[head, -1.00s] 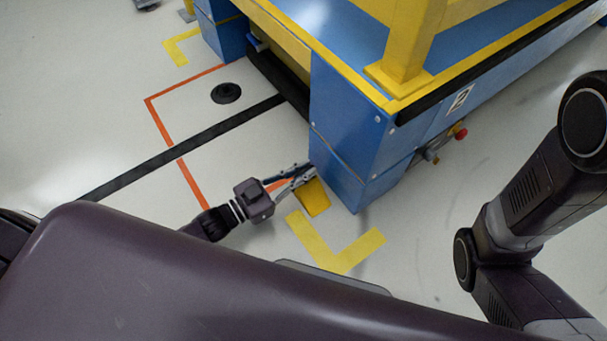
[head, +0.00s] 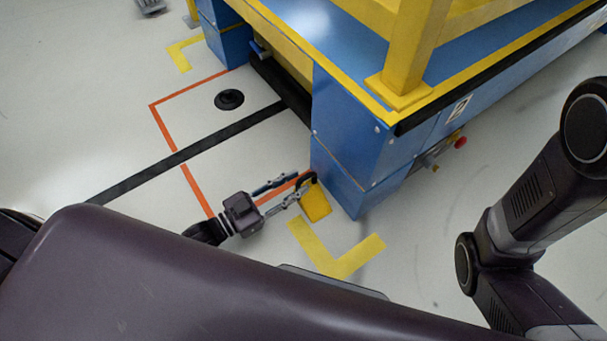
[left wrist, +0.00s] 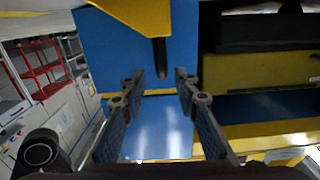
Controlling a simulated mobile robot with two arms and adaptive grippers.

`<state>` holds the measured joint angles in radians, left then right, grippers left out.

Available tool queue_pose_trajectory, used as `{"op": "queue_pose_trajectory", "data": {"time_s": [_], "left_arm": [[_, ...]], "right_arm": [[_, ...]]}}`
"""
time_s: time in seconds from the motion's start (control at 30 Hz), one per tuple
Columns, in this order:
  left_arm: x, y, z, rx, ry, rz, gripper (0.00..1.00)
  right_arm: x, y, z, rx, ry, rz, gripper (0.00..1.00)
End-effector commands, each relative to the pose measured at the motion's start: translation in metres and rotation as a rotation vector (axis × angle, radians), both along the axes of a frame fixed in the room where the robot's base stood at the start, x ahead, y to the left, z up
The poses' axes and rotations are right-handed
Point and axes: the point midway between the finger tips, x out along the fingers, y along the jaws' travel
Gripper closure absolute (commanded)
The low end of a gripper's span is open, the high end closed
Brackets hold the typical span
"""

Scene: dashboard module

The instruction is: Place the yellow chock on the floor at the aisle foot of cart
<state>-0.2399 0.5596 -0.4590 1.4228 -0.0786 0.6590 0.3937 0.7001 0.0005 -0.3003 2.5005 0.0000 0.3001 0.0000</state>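The yellow chock (head: 317,206) with its black handle (head: 309,176) is on the floor, close against the near blue foot (head: 340,178) of the cart; whether it touches the foot I cannot tell. My left gripper (head: 295,187) is low over the floor, left of the chock, with its two fingers spread. In the left wrist view, my left gripper (left wrist: 160,82) has its fingers wide apart with nothing between the tips. The black handle (left wrist: 161,58) and part of the yellow chock (left wrist: 140,14) show just beyond them. My right gripper is outside the views.
A yellow corner mark (head: 338,262) is on the floor in front of the chock. Orange (head: 170,135) and black (head: 180,157) floor lines and a black disc (head: 229,99) lie to the left. A red knob (head: 460,142) sticks out from the cart's side. Open floor lies left.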

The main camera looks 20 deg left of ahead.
Motion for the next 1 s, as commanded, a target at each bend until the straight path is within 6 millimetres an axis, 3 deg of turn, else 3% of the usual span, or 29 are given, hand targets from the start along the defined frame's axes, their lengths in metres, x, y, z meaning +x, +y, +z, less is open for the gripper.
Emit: {"op": "queue_pose_trajectory", "data": {"time_s": [0.1,0.4,1.0], "left_arm": [[-0.022,0.019,0.004,0.004,0.005,0.002,0.72],[-0.059,0.048,0.002,0.001,0.002,0.001,0.72],[-0.065,0.052,0.0,0.001,0.0,0.0,0.72]], "right_arm": [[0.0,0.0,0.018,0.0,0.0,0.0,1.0],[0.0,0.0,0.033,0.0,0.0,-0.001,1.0],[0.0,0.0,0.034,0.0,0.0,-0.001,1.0]]}}
